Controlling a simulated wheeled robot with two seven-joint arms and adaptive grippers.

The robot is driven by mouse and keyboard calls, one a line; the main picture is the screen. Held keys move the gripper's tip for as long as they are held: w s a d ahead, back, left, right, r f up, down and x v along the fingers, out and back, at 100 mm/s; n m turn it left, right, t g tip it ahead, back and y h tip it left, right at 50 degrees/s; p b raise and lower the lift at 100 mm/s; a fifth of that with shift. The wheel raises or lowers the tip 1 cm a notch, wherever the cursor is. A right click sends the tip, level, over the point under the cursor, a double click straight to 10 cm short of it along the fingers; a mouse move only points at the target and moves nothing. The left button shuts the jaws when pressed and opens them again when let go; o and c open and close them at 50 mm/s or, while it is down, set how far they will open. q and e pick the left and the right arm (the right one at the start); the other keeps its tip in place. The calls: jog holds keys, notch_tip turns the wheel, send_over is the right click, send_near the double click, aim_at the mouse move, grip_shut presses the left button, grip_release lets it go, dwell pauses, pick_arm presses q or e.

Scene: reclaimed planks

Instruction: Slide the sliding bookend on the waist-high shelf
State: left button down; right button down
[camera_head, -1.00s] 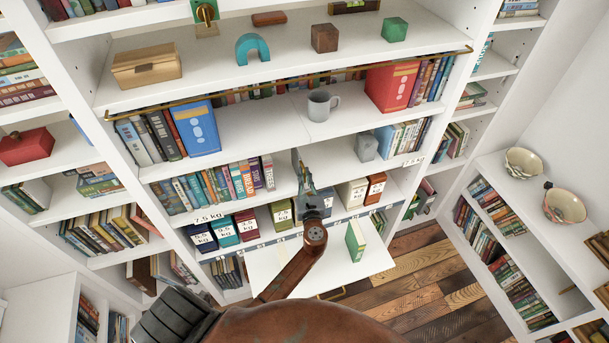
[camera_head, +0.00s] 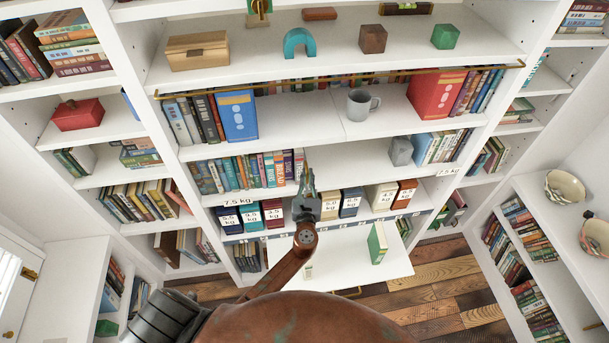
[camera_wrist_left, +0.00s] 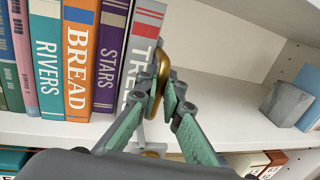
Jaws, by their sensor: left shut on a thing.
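The sliding bookend's brass-coloured part (camera_wrist_left: 158,78) shows in the left wrist view, upright at the right end of a book row. My left gripper (camera_wrist_left: 167,95) is shut on it, with one finger on each side. The book with TREES on its spine (camera_wrist_left: 142,50) is just left of it; whether they touch, I cannot tell. In the head view my left gripper (camera_head: 307,180) is at the waist-high shelf (camera_head: 345,172), beside the row's right end. The bookend is mostly hidden there. My right gripper is not in view.
The shelf is bare right of my gripper up to a grey block (camera_head: 400,151) beside more books. Labelled boxes (camera_head: 350,202) stand on the shelf below. A pull-out board with a green book (camera_head: 377,243) juts out lower down. A grey mug (camera_head: 360,104) stands above.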

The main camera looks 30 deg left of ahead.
pick_arm(q)
jog(key=c, duration=2.4)
grip_release()
jog(key=o, duration=0.3)
jog(key=v, duration=1.2)
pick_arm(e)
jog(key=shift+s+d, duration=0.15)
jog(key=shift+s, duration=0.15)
